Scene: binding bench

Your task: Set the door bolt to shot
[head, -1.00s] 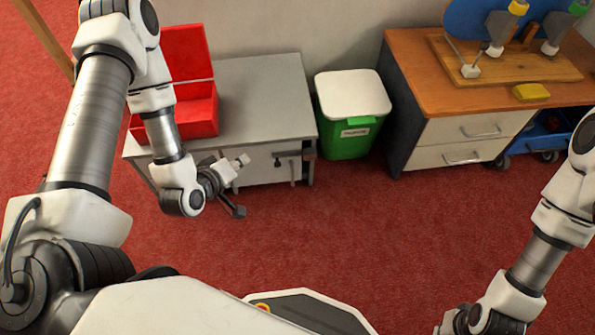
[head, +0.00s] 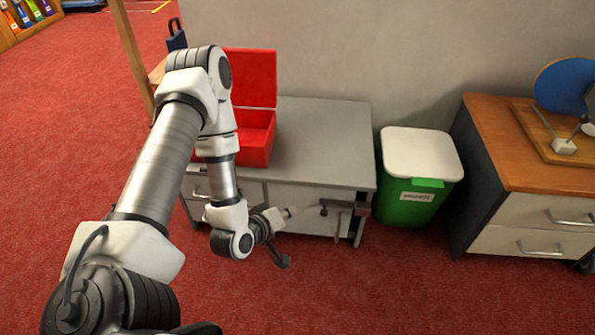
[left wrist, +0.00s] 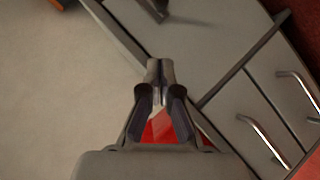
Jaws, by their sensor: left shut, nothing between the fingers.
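The door bolt (head: 345,206) is a dark bar with a knob at its left end, on the front of the grey cabinet (head: 325,135), near its upper right corner. A dark bracket stands at its right, by the cabinet's edge. My left gripper (head: 289,212) is in front of the cabinet, just left of the bolt's knob, with a small gap as seen from the head. Its fingers are shut and empty; in the left wrist view they also show closed (left wrist: 160,66). A dark piece at that view's top edge may be part of the bolt. My right gripper is out of view.
An open red box (head: 256,140) stands on the cabinet, behind my left arm. A green bin (head: 408,208) with a white lid stands right of the cabinet. A wooden drawer unit (head: 525,212) is further right. Red carpet in front is clear.

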